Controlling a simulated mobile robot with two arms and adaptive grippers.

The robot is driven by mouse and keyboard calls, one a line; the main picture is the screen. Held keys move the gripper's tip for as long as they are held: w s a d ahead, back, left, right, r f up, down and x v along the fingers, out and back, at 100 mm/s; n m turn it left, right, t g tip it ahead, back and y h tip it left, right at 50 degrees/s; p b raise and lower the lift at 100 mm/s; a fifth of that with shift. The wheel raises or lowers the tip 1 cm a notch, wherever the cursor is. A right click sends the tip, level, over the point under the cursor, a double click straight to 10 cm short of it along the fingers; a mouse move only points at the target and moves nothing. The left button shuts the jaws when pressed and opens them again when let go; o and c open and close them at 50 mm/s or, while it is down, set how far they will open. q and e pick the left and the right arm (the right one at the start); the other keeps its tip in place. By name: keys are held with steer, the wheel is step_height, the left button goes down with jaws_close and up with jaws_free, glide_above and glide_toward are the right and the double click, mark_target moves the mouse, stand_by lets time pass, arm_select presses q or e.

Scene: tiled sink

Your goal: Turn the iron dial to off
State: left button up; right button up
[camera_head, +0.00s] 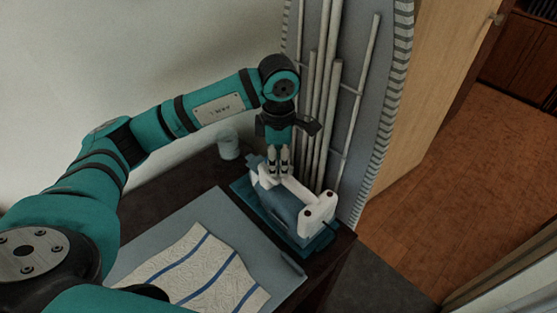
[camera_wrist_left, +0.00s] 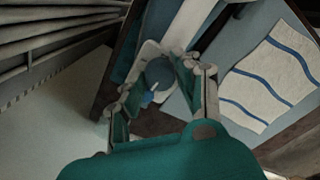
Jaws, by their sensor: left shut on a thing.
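The iron (camera_head: 297,207), white and blue, rests on a teal base (camera_head: 262,217) at the table's far right corner. My left gripper (camera_head: 278,172) points down at the iron's back left end, with its fingertips against it. In the left wrist view, the two fingers of my left gripper (camera_wrist_left: 163,98) stand on either side of a round grey-blue dial (camera_wrist_left: 158,72) with a small light pointer mark. The gripper is shut on the dial. The dial is hidden by the fingers in the head view, and its setting cannot be read. My right gripper is not in view.
A pale cup (camera_head: 229,144) stands left of the iron, near the wall. A white cloth with blue stripes (camera_head: 197,262) lies on a grey-blue mat (camera_head: 212,205) in front. Upright pale pipes (camera_head: 322,110) and a grey panel stand close behind the iron. Floor is open at the right.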

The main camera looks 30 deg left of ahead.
mark_target(279, 163)
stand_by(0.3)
arm_select(q)
steer(key=o, duration=1.1)
steer(key=shift+o, duration=0.2)
step_height(279, 163, up, 12)
